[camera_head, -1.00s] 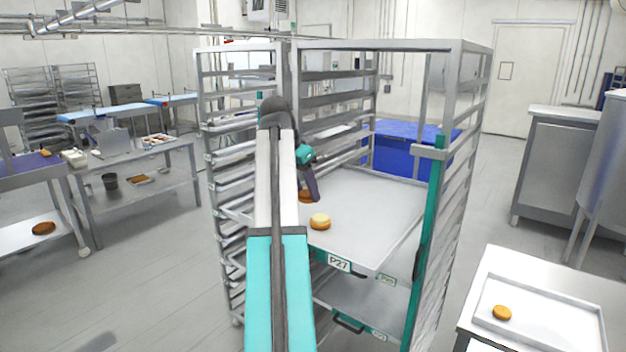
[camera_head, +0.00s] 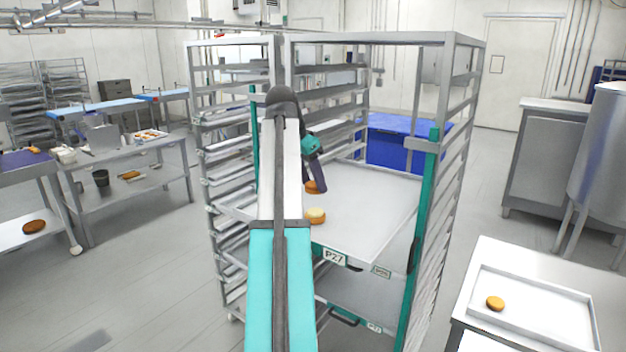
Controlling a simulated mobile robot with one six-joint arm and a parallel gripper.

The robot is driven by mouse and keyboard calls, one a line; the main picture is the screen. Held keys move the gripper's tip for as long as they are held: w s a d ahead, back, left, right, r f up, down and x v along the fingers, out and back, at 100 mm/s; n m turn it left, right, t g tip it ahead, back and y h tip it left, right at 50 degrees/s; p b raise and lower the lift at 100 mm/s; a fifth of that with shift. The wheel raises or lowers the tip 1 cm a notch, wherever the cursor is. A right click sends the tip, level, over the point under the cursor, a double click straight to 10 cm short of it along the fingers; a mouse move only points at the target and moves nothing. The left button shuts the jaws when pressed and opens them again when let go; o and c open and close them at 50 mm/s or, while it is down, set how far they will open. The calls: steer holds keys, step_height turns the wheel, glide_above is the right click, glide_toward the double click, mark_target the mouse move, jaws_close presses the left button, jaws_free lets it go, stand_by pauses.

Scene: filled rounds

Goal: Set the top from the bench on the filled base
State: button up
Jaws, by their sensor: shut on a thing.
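The filled base (camera_head: 315,216) is a golden round with a pale, creamy upper face. It sits near the front left of the pulled-out tray marked P27 (camera_head: 368,212) in the rack. My gripper (camera_head: 319,184) points down over the tray, just behind the base in the picture. It is shut on a brown round top (camera_head: 311,187), which is partly hidden by the gripper. The top appears directly above the base in the picture, with a small gap between them. I cannot tell its exact height.
A metal bench (camera_head: 503,257) at the lower right bears a shallow tray (camera_head: 542,316) with another golden round (camera_head: 495,303). Rack posts, including a teal-edged one (camera_head: 424,220), stand close around the pulled-out tray. A blue bin (camera_head: 393,147) stands behind.

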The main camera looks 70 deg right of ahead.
steer(key=shift+f+b, duration=1.2)
steer(key=shift+f, duration=1.4)
steer(key=shift+f, duration=0.8)
stand_by(1.1)
steer(key=o, duration=1.3)
steer(key=shift+r, duration=0.1)
steer(key=shift+r+p, duration=1.95)
steer(key=shift+r, duration=1.45)
